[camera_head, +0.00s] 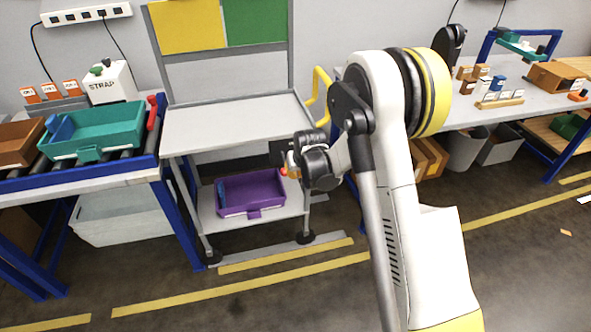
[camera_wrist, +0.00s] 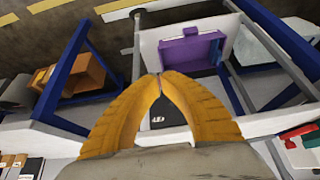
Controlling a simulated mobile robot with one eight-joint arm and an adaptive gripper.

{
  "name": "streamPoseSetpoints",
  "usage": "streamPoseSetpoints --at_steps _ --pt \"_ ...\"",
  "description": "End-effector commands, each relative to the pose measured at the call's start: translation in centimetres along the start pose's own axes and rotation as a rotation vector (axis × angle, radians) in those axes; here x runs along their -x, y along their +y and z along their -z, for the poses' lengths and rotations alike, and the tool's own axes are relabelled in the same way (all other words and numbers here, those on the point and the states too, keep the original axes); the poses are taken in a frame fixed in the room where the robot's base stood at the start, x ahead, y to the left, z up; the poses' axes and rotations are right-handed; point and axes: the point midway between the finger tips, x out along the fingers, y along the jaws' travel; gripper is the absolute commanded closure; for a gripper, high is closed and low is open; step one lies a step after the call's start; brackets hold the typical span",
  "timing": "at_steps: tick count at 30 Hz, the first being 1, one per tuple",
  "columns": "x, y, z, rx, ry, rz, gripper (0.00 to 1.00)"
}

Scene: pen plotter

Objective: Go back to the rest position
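My gripper (camera_head: 292,164) is held out in front of the grey cart (camera_head: 235,125), to the right of its upper shelf in the head view. In the wrist view the two yellow fingers of my gripper (camera_wrist: 159,76) curve together and their tips meet. No object shows between the tips. My arm is bent, with its elbow raised high. The rest position itself is not marked in either view.
The cart's upper shelf is bare. A purple bin (camera_head: 251,193) sits on its lower shelf. A teal bin (camera_head: 94,131) stands on the conveyor at left. A workbench (camera_head: 490,108) with small boxes stands at right. Floor with yellow lines is clear in front.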

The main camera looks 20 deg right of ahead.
Motion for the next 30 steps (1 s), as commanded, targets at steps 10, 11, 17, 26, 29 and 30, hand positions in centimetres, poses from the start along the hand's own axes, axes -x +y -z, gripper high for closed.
streamPoseSetpoints --at_steps 10,11,17,26,29,30 --pt "0.0 0.0 0.0 0.000 0.000 0.000 1.00" --pt "0.0 0.0 0.0 0.000 0.000 0.000 1.00" --pt "1.6 0.0 0.3 0.000 0.003 0.000 1.00" --pt "15.3 -0.3 0.2 0.001 0.032 -0.001 1.00" --pt "20.1 -0.5 -1.1 0.001 0.045 -0.001 1.00" --pt "21.9 -0.5 -1.8 0.001 0.049 -0.001 1.00"
